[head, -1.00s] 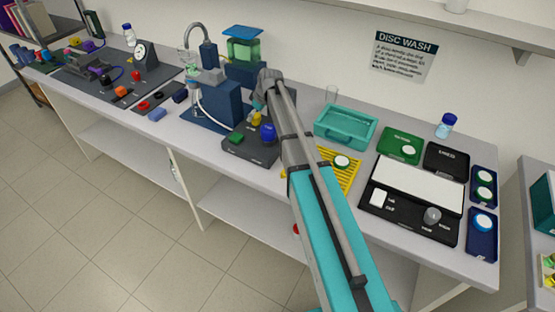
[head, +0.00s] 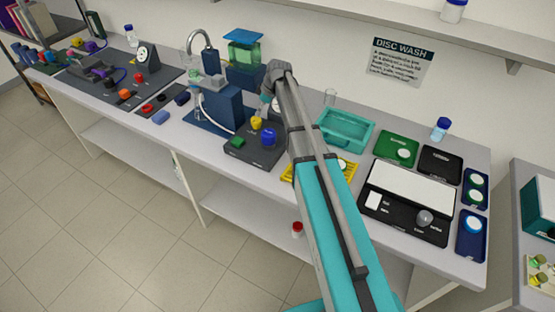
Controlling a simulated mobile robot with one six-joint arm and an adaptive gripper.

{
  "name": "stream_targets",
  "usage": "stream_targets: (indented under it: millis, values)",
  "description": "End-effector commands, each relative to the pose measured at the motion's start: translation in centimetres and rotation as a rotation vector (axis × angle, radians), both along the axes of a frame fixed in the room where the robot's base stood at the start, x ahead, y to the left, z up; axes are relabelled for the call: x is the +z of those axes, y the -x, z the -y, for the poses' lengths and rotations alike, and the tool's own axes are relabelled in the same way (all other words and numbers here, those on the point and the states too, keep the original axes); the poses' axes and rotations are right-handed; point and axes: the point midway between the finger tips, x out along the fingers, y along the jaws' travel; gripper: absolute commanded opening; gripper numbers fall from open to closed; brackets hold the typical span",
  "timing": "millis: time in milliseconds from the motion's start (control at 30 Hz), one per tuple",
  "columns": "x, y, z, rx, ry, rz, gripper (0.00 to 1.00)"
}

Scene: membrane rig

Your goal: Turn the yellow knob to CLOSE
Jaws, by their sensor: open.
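The yellow knob (head: 256,123) stands on a dark control block at the middle of the bench, behind a blue knob (head: 268,138) and to the right of a green button (head: 238,142). Its markings are too small to read, so I cannot tell its setting. My gripper (head: 267,106) is at the end of my arm, just above and to the right of the yellow knob in the picture. It is open and small in view, partly hidden by my arm. I see nothing between its jaws, and it appears apart from the knob.
A blue stand with a hose (head: 222,108) is just left of the control block. A black case (head: 405,228) and green dish (head: 396,150) are further right. A shelf overhangs the back right.

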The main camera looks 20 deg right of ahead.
Motion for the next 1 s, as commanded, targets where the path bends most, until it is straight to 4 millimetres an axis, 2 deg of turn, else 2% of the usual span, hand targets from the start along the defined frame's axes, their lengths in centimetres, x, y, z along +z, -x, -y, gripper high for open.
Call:
stream_targets:
  millis: [33, 800, 867, 1000]
  values:
    - [0.9, 0.1, 0.2, -0.001, 0.000, 0.000, 0.95]
    - [7.0, 1.5, 2.4, -0.001, 0.000, 0.000, 0.95]
    - [7.5, 1.6, 2.5, -0.001, 0.000, 0.000, 0.95]
    - [6.4, 3.4, 2.0, -0.044, 0.006, -0.029, 0.95]
